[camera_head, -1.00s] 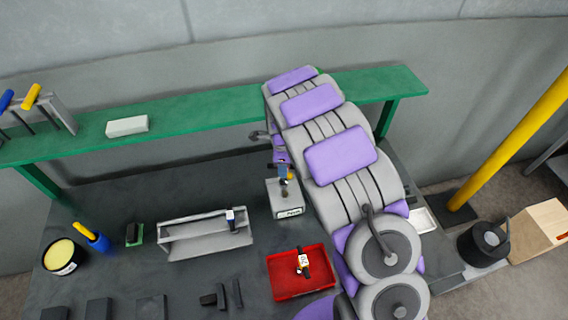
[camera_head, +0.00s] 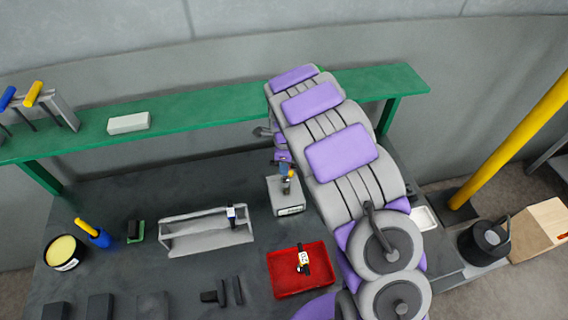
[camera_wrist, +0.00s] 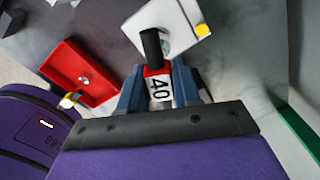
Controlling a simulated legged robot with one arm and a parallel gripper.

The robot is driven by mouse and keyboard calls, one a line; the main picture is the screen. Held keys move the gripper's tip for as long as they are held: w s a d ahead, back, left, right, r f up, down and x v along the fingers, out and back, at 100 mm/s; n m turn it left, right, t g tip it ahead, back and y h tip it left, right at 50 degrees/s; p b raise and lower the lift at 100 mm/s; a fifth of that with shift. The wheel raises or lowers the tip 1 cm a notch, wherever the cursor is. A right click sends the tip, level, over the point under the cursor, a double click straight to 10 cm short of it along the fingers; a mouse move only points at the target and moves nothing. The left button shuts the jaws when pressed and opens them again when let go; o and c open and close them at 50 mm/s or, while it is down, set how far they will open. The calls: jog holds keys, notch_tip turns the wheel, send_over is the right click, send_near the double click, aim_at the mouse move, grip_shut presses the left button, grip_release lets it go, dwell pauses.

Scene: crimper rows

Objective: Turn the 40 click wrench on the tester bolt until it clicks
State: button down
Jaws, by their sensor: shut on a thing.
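The 40 click wrench (camera_wrist: 160,88) has a white label reading 40, a red band and a black end. My gripper (camera_wrist: 158,70) has its blue fingers shut on both sides of the wrench. The black end reaches over the light grey tester block (camera_wrist: 186,18), beside a round metal part and a yellow dot. Whether it sits on the bolt is hard to tell. In the head view the tester block (camera_head: 287,205) stands on the dark bench, and my gripper (camera_head: 285,170) is right above it. The arm partly hides this spot.
A red tray (camera_head: 283,285) holding another labelled wrench (camera_head: 303,262) lies in front of the tester. A grey rack (camera_head: 190,243) with a wrench at its right end stands to the left. The green shelf (camera_head: 210,108) runs behind. A black-and-yellow pot (camera_head: 64,253) is far left.

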aim_at(285, 181)
jog(key=n, duration=0.2)
jog(key=shift+d+f+n, duration=0.1)
jog(key=shift+d+n, duration=0.15)
jog(key=shift+n, duration=0.05)
jog(key=n, duration=0.2)
jog(key=shift+d+f+n+b, duration=0.1)
jog(key=shift+n+b, duration=0.3)
jog(key=n, duration=0.5)
jog(key=shift+a+f+b, duration=0.2)
jog(key=shift+a+b, duration=0.1)
jog(key=shift+b, duration=0.1)
notch_tip(285, 181, down, 2)
jog(key=shift+f, duration=0.2)
jog(key=shift+w+f, duration=0.1)
jog(key=shift+f, duration=0.1)
jog(key=shift+d+r, duration=0.1)
jog(key=shift+d, duration=0.1)
jog(key=shift+a, duration=0.2)
jog(key=shift+d, duration=0.2)
